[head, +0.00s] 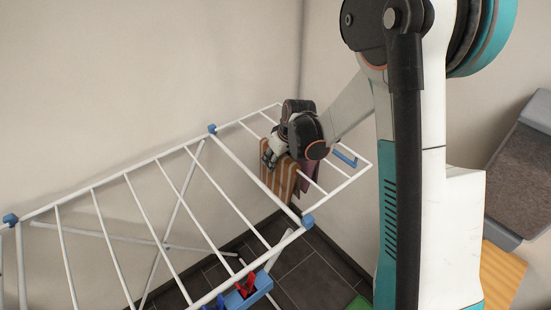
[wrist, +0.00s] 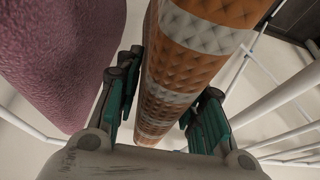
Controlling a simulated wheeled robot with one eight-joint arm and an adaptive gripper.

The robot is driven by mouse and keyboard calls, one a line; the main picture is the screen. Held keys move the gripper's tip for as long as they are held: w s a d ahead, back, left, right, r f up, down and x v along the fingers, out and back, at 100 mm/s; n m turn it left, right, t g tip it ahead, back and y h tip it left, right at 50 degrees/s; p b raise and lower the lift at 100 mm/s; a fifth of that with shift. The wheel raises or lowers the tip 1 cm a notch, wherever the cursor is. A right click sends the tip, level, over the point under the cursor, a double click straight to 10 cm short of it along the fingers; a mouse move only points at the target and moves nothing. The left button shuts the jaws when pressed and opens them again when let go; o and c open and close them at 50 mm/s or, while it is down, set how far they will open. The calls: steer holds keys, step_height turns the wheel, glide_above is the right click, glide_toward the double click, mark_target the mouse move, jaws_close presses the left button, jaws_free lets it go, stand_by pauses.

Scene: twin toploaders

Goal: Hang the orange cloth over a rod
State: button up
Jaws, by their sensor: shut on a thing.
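The orange cloth (head: 279,182), with pale stripes, is at the right end of the white drying rack (head: 172,163) in the head view. My gripper (head: 269,156) is at its top edge. In the wrist view the orange cloth (wrist: 190,55) runs between the two teal fingers of my gripper (wrist: 162,100), which are shut on it. The cloth hangs down among the rods; I cannot tell whether it lies over one. White rods (wrist: 275,100) show to its right in the wrist view.
A purple cloth (head: 309,178) hangs right beside the orange one; it fills the left of the wrist view (wrist: 60,55). Rods on the left of the rack are bare. A blue holder (head: 247,292) with red pieces is at the rack's front edge. Walls stand behind the rack.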

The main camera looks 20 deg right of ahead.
stand_by(0.3)
steer(key=o, duration=1.1)
steer(key=shift+o, duration=0.2)
steer(key=v, duration=1.1)
steer(key=shift+s+r, duration=0.3)
steer(key=shift+r, duration=0.05)
steer(key=shift+s+r, duration=0.2)
steer(key=shift+r, duration=0.05)
steer(key=s+r+m+t+h, duration=0.1)
steer(key=s+r, duration=0.3)
steer(key=s, duration=0.8)
steer(key=s+a+r+m+t, duration=0.1)
steer(key=s+r+m+t, duration=0.1)
steer(key=s, duration=1.1)
steer(key=shift+a+r+m+h, duration=0.35)
steer(key=shift+r+m, duration=0.35)
steer(key=shift+r, duration=0.25)
